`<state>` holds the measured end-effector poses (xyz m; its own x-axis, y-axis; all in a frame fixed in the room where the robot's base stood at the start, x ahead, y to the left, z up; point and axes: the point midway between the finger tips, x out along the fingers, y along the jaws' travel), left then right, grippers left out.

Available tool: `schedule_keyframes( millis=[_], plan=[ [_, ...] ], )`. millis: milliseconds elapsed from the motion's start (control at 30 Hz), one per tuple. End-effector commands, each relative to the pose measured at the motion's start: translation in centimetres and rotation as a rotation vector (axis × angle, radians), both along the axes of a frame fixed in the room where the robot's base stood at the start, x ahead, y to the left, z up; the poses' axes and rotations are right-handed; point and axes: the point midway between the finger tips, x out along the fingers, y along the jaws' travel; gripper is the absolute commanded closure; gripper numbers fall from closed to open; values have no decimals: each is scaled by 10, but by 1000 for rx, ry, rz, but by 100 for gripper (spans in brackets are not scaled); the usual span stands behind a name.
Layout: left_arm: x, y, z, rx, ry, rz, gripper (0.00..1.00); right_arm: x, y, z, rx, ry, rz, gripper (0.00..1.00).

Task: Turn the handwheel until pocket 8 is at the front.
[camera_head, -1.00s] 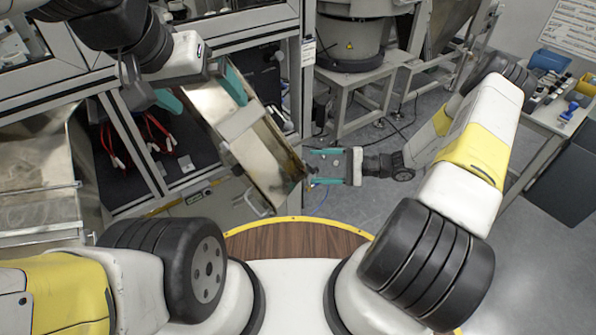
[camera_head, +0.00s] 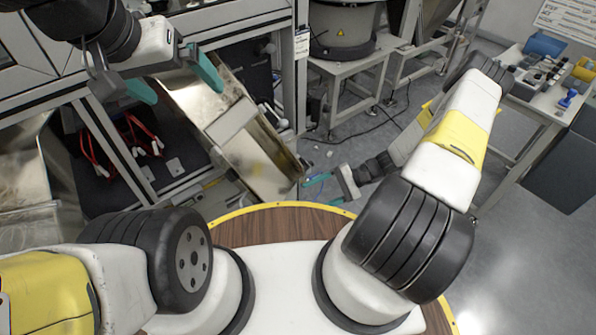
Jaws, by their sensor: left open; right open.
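The handwheel and pocket 8 cannot be made out in the head view. My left gripper (camera_head: 172,79) is at the upper left, its two teal fingers spread apart, with nothing seen between them. It is at the upper end of a tilted sheet-metal trough (camera_head: 262,160). My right gripper (camera_head: 326,191) is right of centre, just off the trough's lower right end. Its teal fingers are apart and point left, with nothing seen between them. Whether either gripper touches the trough cannot be told.
A framed cabinet (camera_head: 150,160) with red cables (camera_head: 125,140) stands behind the trough. Another metal chute (camera_head: 30,175) is at the far left. A feeder bowl (camera_head: 340,30) on a stand is at the back. A table (camera_head: 535,100) with bins is at the right. Floor is clear at right.

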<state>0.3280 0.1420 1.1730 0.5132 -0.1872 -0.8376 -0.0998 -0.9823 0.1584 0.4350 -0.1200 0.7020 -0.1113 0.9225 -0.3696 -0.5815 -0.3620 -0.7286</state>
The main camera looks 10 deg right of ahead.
Motion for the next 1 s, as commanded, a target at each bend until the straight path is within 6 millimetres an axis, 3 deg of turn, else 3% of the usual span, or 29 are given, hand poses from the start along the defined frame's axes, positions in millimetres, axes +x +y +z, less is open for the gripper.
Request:
schedule_keyframes(
  millis=[200, 433, 1000],
  plan=[
    [0, 0, 0, 0, 1, 0, 0, 0, 25, -24, 134, 53, -100, 31],
    [0, 0, 0, 0, 1, 0, 0, 2, 42, -37, 223, 84, -174, 31],
    [0, 0, 0, 0, 1, 0, 0, 3, 46, -40, 248, 92, -195, 31]
  ],
)
